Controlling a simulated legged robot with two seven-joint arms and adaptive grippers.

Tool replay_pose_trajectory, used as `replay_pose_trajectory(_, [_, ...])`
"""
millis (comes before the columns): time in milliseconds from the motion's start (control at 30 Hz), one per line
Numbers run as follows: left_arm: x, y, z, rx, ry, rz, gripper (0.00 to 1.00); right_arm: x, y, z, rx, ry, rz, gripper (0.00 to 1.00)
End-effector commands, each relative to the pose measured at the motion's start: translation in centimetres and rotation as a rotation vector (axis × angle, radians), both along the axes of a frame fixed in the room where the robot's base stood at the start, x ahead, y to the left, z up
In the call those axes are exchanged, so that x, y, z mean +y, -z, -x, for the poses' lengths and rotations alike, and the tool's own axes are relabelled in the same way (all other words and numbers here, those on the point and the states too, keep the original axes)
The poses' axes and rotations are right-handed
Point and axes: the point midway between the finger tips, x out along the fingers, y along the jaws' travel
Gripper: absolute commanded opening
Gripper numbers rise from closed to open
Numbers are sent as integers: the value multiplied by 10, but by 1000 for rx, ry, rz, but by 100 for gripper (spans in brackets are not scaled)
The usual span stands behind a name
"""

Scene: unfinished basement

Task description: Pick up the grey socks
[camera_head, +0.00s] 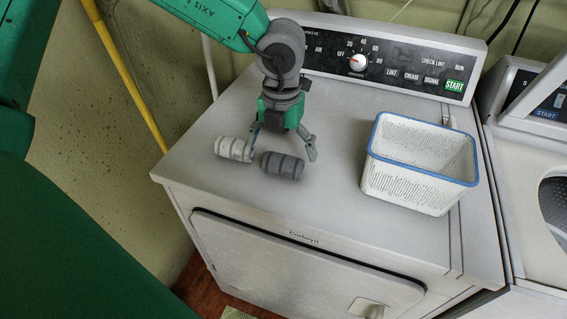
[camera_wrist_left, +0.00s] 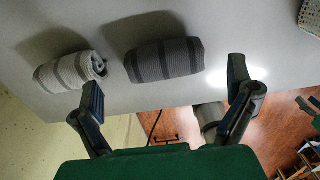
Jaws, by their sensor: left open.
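A rolled pair of dark grey socks (camera_head: 282,165) lies on the dryer top, with a paler light-grey striped roll (camera_head: 234,149) close to its left. In the left wrist view the dark grey socks (camera_wrist_left: 165,60) lie ahead of the gap between the fingers, and the light striped roll (camera_wrist_left: 70,71) lies to the left, partly near the left finger. My left gripper (camera_head: 283,144) is open and empty, pointing down just behind and above the dark roll. Contact with either roll cannot be told. My right gripper is not in view.
A white perforated basket with a blue rim (camera_head: 424,121) stands on the dryer top (camera_head: 330,205) to the right. The control panel (camera_head: 385,62) rises behind. A second machine (camera_head: 530,130) stands at the right. The front middle of the top is clear.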

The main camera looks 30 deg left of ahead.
Motion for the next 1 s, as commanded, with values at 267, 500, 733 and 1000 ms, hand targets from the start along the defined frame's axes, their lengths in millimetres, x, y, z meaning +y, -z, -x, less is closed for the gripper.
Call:
replay_pose_trajectory(267, [-1, 40, -2, 4, 0, 1, 97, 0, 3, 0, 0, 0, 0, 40])
replay_pose_trajectory(500, [-1, 51, -2, 0, 1, 2, 97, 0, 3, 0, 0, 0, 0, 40])
replay_pose_trajectory(733, [-1, 50, -2, 0, 1, 2, 59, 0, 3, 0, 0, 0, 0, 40])
replay_pose_trajectory(1000, [-2, 50, -2, 0, 1, 1, 49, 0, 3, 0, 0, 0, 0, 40])
